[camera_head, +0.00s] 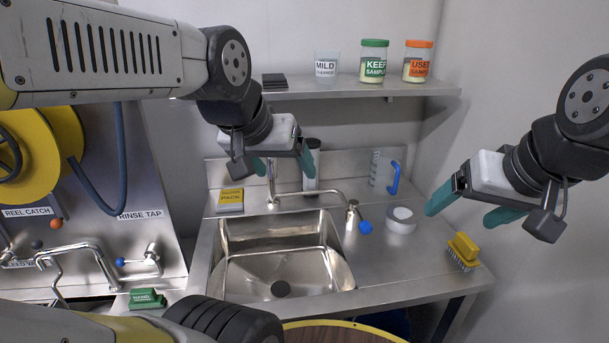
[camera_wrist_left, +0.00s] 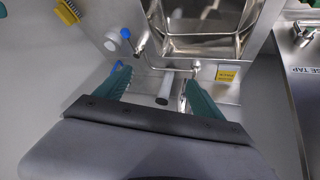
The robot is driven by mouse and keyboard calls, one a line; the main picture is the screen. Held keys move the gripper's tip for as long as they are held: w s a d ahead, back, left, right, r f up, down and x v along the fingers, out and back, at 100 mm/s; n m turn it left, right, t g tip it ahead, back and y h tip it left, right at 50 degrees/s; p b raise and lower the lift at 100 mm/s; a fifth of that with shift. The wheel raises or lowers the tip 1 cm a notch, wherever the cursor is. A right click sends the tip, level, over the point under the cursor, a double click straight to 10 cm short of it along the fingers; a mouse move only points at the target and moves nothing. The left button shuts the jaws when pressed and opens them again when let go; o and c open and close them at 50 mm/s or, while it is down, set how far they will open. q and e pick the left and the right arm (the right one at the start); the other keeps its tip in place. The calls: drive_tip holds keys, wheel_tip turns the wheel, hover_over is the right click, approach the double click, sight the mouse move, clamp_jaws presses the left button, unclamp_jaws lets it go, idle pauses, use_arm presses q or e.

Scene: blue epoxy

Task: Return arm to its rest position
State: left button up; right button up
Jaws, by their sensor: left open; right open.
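My left gripper (camera_head: 283,166) hangs in the air above the back of the sink, in front of the wall below the shelf. Its two teal fingers are apart with nothing between them. In the left wrist view the open fingers (camera_wrist_left: 158,88) frame the counter behind the sink, with a grey cylinder (camera_wrist_left: 163,98) beyond them. My right gripper (camera_head: 468,207) is raised at the right, above the counter near the brush. Its teal fingers are apart and empty.
A sink (camera_head: 282,260) with a tap (camera_head: 310,194) is in the middle. A tape roll (camera_head: 401,221), a clear jug (camera_head: 377,170) and a yellow brush (camera_head: 463,252) stand on the right counter. A yellow pack (camera_head: 231,200) is at left. A shelf (camera_head: 350,91) holds jars.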

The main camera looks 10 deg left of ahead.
use_arm(q)
drive_tip(key=shift+m+g+h, duration=0.3)
drive_tip(key=shift+g, duration=0.3)
drive_tip(key=s, duration=0.1)
drive_tip(key=s+d+f, duration=0.2)
drive_tip(key=shift+s+d, duration=0.1)
drive_tip(key=shift+s, duration=0.15)
idle(0.4)
